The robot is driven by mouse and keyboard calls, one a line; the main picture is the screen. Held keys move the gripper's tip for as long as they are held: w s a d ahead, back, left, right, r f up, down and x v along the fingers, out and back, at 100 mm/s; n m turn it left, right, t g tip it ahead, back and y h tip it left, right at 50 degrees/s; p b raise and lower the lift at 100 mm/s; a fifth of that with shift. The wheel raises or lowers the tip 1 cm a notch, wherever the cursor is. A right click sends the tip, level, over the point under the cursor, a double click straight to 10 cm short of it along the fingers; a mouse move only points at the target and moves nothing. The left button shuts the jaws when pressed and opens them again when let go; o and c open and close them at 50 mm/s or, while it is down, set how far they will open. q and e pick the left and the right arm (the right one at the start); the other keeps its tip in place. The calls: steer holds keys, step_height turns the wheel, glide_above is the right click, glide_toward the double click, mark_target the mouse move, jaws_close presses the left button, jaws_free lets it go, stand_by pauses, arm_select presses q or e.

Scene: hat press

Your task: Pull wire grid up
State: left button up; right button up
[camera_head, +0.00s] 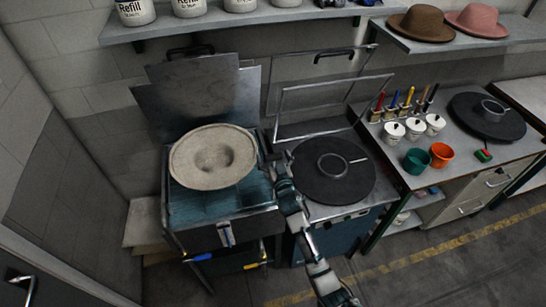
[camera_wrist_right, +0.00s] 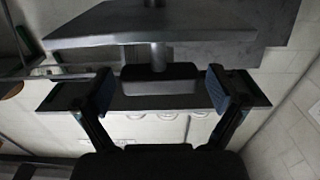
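A thin metal wire frame, the likely wire grid (camera_head: 335,83), stands raised behind the right-hand machine; a black handle (camera_head: 333,54) shows near its top. My right gripper (camera_head: 279,166) is between the two machines, near the right edge of the pale hat form (camera_head: 212,156) in the head view. In the right wrist view its two blue-padded fingers (camera_wrist_right: 160,91) are wide apart. A dark block on a metal post (camera_wrist_right: 158,58) shows between them, with no visible finger contact; I cannot tell which part it is. My left gripper is not in view.
The left-hand machine has an upright metal plate (camera_head: 196,92) behind the hat form. A black round plate with a ring (camera_head: 322,185) lies on the right-hand machine. Cups, brushes and a second black plate (camera_head: 470,122) occupy the right bench. Shelves (camera_head: 250,20) overhang the back.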

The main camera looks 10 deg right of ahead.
steer(key=shift+f, duration=0.1)
steer(key=shift+s, duration=0.15)
steer(key=s, duration=1.1)
steer(key=shift+s+d, duration=0.2)
steer(key=shift+s, duration=0.1)
steer(key=shift+f, duration=0.1)
